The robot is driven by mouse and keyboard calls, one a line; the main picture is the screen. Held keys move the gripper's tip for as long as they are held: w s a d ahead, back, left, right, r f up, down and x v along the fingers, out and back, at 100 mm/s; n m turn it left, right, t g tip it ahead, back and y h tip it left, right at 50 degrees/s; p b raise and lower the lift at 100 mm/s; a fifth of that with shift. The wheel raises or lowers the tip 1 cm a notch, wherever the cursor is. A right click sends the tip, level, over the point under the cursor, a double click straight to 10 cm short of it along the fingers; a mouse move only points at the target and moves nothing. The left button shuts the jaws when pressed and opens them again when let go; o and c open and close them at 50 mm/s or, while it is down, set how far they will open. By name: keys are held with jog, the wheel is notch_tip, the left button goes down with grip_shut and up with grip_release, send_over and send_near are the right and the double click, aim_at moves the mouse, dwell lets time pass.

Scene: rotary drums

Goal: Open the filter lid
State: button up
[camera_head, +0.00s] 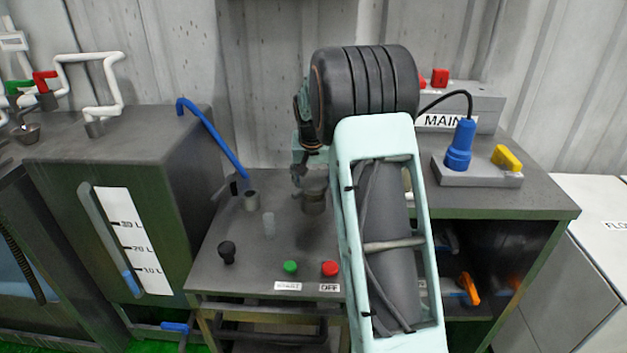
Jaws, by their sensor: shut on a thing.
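My gripper (304,178) points down over the middle of the grey machine top, partly hidden by my own arm. It is shut on a dark grey round piece (314,203), which I take to be the filter lid. The fingers are small and dark here, and their exact grip on the piece is hard to see. A dark patch lies on the top below the piece. I cannot tell whether the piece is seated or raised.
A short open pipe (251,201) with a blue tube (212,138) stands to the left. A translucent cylinder (269,225), a black knob (227,252), a green button (290,267) and a red button (330,268) are in front. A blue plug (460,146) stands at right.

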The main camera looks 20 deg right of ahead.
aim_at(323, 186)
jog(key=shift+s, duration=0.15)
jog(key=shift+s+d+n+t+y+p, duration=0.15)
jog(key=shift+s+d+n+y+p, duration=0.15)
jog(key=shift+s+d+n, duration=0.45)
jog(key=shift+s+d+n+t+y+p, duration=0.25)
jog(key=shift+s+n+y, duration=0.2)
jog(key=shift+n, duration=0.6)
jog(key=shift+s+d+n+y+p, duration=0.4)
jog(key=shift+s+d+n, duration=0.35)
jog(key=shift+n, duration=0.45)
jog(key=shift+w+d, duration=0.1)
jog(key=shift+d, duration=0.05)
jog(key=o, duration=1.7)
jog(key=shift+r, duration=0.1)
jog(key=v, duration=1.1)
jog(key=shift+r, duration=0.45)
